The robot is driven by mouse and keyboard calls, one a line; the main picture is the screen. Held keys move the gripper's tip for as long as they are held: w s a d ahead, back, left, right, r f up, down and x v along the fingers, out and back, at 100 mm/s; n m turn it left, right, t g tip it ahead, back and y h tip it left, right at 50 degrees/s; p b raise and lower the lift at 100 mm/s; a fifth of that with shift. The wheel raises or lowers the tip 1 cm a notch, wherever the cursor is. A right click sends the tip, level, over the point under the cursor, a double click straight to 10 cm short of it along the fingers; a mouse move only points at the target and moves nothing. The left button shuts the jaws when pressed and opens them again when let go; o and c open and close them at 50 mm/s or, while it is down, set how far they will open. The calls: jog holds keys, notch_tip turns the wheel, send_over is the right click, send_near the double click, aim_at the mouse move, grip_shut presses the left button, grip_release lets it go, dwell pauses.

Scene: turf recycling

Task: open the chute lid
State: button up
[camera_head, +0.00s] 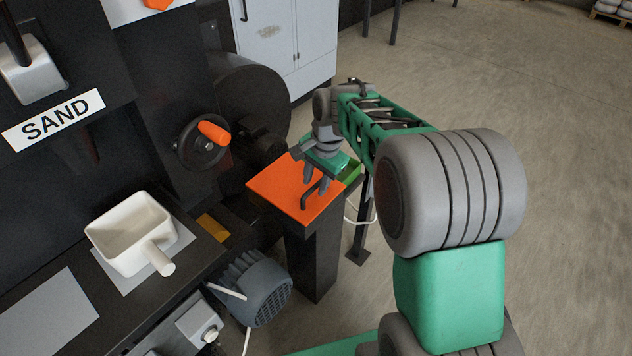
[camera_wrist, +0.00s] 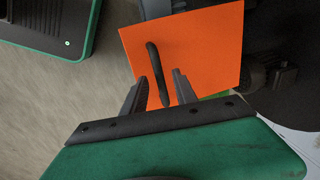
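The chute lid (camera_head: 285,186) is a flat orange plate lying shut on top of a black chute (camera_head: 313,262), right of the machine. A dark bar handle (camera_head: 308,194) stands up from the lid. My gripper (camera_head: 314,194) is over the lid, pointing down at the handle. In the wrist view, the lid (camera_wrist: 205,50) fills the upper middle, and the handle (camera_wrist: 157,70) runs down between the two fingertips of my gripper (camera_wrist: 160,82). The fingers are apart, with a gap visible on each side of the handle. Contact with the handle does not show.
An orange-knobbed handwheel (camera_head: 203,141) is on the machine, left of the lid. A white scoop (camera_head: 132,235) sits on the bench beside a grey motor (camera_head: 254,287). A grey cabinet (camera_head: 285,45) stands behind. The floor (camera_head: 560,130) to the right is clear.

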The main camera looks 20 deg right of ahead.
jog(key=shift+c, duration=0.2)
grip_shut()
dwell(1.2)
